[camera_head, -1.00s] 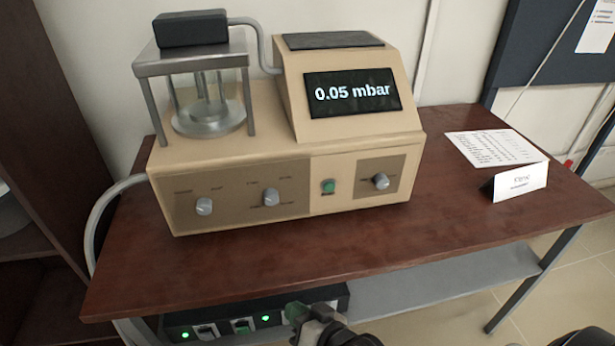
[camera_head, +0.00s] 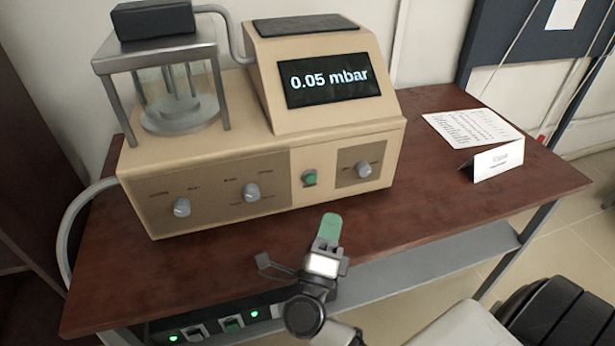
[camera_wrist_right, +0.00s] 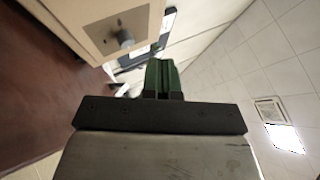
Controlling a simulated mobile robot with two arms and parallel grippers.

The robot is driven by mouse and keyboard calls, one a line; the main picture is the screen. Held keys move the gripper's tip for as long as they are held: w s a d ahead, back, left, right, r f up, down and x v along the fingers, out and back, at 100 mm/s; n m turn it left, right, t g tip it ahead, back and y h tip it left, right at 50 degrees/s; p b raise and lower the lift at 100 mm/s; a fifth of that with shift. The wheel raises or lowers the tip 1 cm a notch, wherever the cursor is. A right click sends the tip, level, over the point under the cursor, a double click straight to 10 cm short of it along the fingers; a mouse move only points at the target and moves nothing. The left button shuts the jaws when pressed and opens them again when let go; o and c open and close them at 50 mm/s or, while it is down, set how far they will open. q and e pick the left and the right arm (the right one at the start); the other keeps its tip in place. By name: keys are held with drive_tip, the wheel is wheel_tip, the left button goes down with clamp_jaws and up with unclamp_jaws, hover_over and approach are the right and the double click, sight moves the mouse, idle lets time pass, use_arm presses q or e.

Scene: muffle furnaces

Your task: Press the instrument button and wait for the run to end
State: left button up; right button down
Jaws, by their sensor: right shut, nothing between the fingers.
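The beige instrument (camera_head: 140,165) stands on the brown table. Its dark screen (camera_head: 332,80) reads "0.05 mbar". A small green button (camera_head: 309,178) is on its front panel, between the grey knobs. My right gripper (camera_head: 330,230), with green fingers, is in front of and below the button, over the table's front edge, apart from the panel. The fingers are shut and empty. In the right wrist view the shut green fingers (camera_wrist_right: 163,78) point past the instrument's panel (camera_wrist_right: 112,35) with one knob; the button is not visible there. My left gripper is not in view.
A glass chamber on a metal stand (camera_head: 180,95) sits at the instrument's left. A printed sheet (camera_head: 472,128) and a folded white card (camera_head: 497,162) lie on the table's right. A black box with green lights (camera_head: 232,325) is below. The table (camera_head: 410,215) is clear in front.

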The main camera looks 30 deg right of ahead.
sight(311, 178)
drive_tip(key=shift+s+d+f+m+g+h, duration=0.1)
drive_tip(key=shift+s+d+m+g+h, duration=0.1)
drive_tip(key=shift+m+g, duration=0.2)
drive_tip(key=shift+s+d+f+m+g+h, duration=0.1)
drive_tip(key=shift+d+m+g+h, duration=0.1)
drive_tip(key=shift+m+g, duration=0.15)
drive_tip(key=shift+w, duration=0.2)
drive_tip(key=w+d+b, duration=0.1)
drive_tip(key=w+d, duration=0.1)
drive_tip(key=w, duration=0.6)
drive_tip(key=shift+w+b, duration=0.15)
drive_tip(key=shift+b, duration=0.2)
drive_tip(key=shift+w, duration=0.1)
idle(1.3)
drive_tip(key=shift+w, duration=0.35)
drive_tip(key=shift+w+d+r, duration=0.1)
drive_tip(key=shift+w+d, duration=0.05)
drive_tip(key=shift+w, duration=0.25)
idle(0.7)
drive_tip(key=shift+s, duration=0.15)
drive_tip(key=shift+s+a, duration=0.2)
drive_tip(key=shift+s, duration=0.5)
